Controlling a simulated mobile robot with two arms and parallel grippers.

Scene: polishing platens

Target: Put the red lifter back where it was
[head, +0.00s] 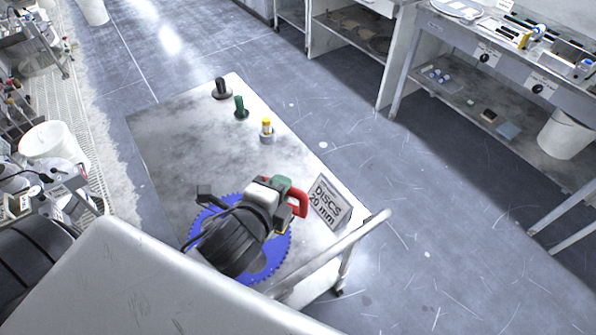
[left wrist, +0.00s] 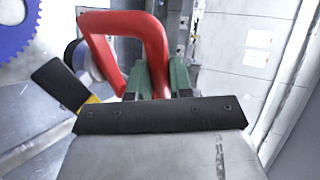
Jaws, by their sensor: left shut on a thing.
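The red lifter (head: 299,204) shows as a red loop handle at the right side of the cart in the head view. In the left wrist view the red lifter (left wrist: 157,45) stands large in front of the camera. My left gripper (head: 282,184), with green fingers, is shut on it; the fingers (left wrist: 160,78) also show in the wrist view. A round grey part shows behind the loop's left side; I cannot tell whether it belongs to the lifter. The lifter's lower end is hidden in the head view. My right gripper is not in view.
A blue toothed disc (head: 279,252) lies on the cart (head: 175,150), partly under my arm.

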